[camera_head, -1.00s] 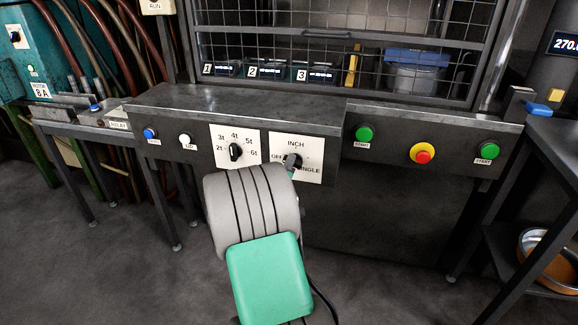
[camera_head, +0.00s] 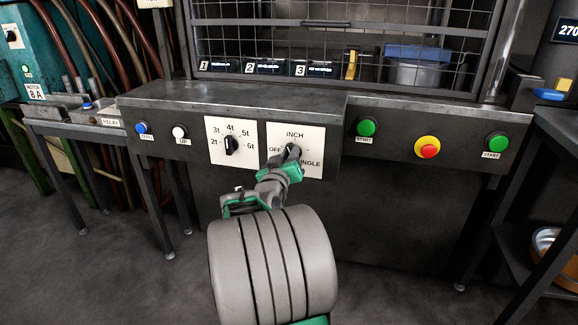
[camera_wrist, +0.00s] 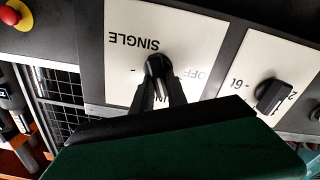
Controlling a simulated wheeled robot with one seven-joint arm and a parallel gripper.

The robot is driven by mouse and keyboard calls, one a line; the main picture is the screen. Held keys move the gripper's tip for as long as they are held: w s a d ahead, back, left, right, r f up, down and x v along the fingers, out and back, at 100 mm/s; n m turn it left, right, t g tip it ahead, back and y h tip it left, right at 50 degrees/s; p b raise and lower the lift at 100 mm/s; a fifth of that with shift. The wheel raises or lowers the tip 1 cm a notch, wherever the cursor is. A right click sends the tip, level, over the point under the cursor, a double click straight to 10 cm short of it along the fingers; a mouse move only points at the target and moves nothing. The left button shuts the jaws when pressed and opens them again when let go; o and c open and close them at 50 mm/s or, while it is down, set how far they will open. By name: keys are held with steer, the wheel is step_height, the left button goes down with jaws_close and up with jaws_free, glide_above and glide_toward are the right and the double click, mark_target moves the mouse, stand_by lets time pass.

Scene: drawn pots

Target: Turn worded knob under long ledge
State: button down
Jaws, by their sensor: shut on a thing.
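The worded knob (camera_head: 293,151) is black and sits on a white plate (camera_head: 312,170) marked INCH, OFF and SINGLE, under the long grey ledge (camera_head: 230,94). My gripper (camera_head: 287,160) is at the knob, and my arm hides part of the plate's lower left. In the wrist view, where the plate shows upside down, the knob (camera_wrist: 157,66) is between the two dark fingers of my gripper (camera_wrist: 160,88), shut on it. Which word the knob points to I cannot tell.
A numbered black knob (camera_head: 231,145) on its own white plate is just left. Blue (camera_head: 142,128) and white (camera_head: 179,132) buttons are further left. A green button (camera_head: 366,127) and a red stop button on yellow (camera_head: 428,148) are to the right.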

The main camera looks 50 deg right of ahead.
steer(key=shift+s+d+m+b, duration=0.1)
steer(key=shift+s+m+b, duration=0.1)
steer(key=shift+m+b, duration=2.2)
steer(key=c, duration=1.3)
jaws_free()
steer(key=p+v, duration=0.1)
steer(key=v, duration=0.6)
steer(key=shift+s+a, duration=0.2)
steer(key=shift+a, duration=0.2)
